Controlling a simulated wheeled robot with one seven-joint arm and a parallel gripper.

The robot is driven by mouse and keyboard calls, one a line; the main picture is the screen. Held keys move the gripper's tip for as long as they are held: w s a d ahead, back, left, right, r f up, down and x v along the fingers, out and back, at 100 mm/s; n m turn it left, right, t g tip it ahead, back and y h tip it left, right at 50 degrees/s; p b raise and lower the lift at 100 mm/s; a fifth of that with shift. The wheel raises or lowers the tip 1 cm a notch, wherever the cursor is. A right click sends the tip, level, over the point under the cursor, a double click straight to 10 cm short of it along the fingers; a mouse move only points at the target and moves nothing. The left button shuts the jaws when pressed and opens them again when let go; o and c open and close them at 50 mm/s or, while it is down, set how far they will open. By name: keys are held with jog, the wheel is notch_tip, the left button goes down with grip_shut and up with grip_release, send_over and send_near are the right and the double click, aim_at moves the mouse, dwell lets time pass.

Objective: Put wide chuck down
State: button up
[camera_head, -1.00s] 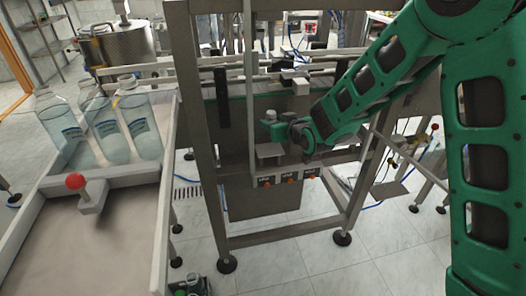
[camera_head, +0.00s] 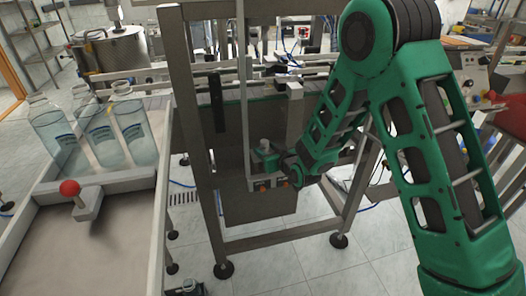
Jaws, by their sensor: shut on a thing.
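My gripper (camera_head: 268,156) is at the end of my green arm, in front of the machine frame and a little above its row of control buttons. It is small in the picture, and its fingers are partly hidden by its own body. It is shut on a small grey piece (camera_head: 264,143), which looks like the wide chuck. The piece shows just above the green fingers. I cannot tell whether the piece touches anything below it.
The steel machine frame (camera_head: 200,150) stands around my gripper, with an upright bar (camera_head: 245,90) close behind. Control buttons (camera_head: 265,187) sit just below. At left, a tray table (camera_head: 105,180) carries a red-knobbed lever (camera_head: 70,188) and large clear bottles (camera_head: 133,130).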

jog(key=o, duration=1.1)
jog(key=shift+o, duration=0.2)
jog(key=v, duration=1.2)
